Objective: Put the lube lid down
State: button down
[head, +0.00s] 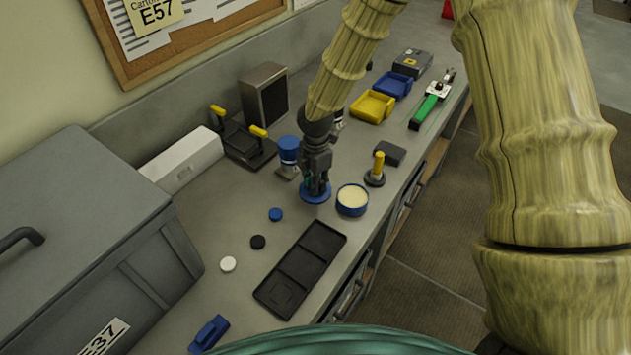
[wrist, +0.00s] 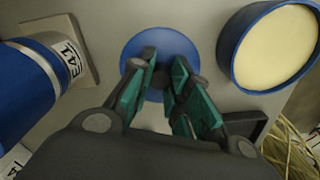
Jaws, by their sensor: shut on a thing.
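The lube lid (head: 315,192) is a flat blue disc on or just above the grey bench. My gripper (head: 315,185) points down over it, shut on its middle; the fingers hide part of it. In the wrist view the blue lid (wrist: 165,55) shows around my fingertips (wrist: 163,75). I cannot tell whether its underside touches the bench. An open blue tin with cream-coloured content (head: 352,199) stands just right of the lid; it also shows in the wrist view (wrist: 275,45).
A blue cylinder labelled E41 (wrist: 25,85) stands close to the lid. A black compartment tray (head: 300,268) lies in front. A yellow-handled tool (head: 377,168) stands behind the tin. Small blue (head: 276,214), black (head: 258,242) and white (head: 228,264) discs lie left, with bare bench between.

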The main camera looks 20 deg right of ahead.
jog(key=c, duration=1.3)
grip_release()
jog(key=shift+c, duration=0.2)
notch_tip(320, 180, up, 12)
jog(key=b, duration=0.4)
jog(key=shift+r, duration=0.2)
jog(key=shift+f, duration=0.1)
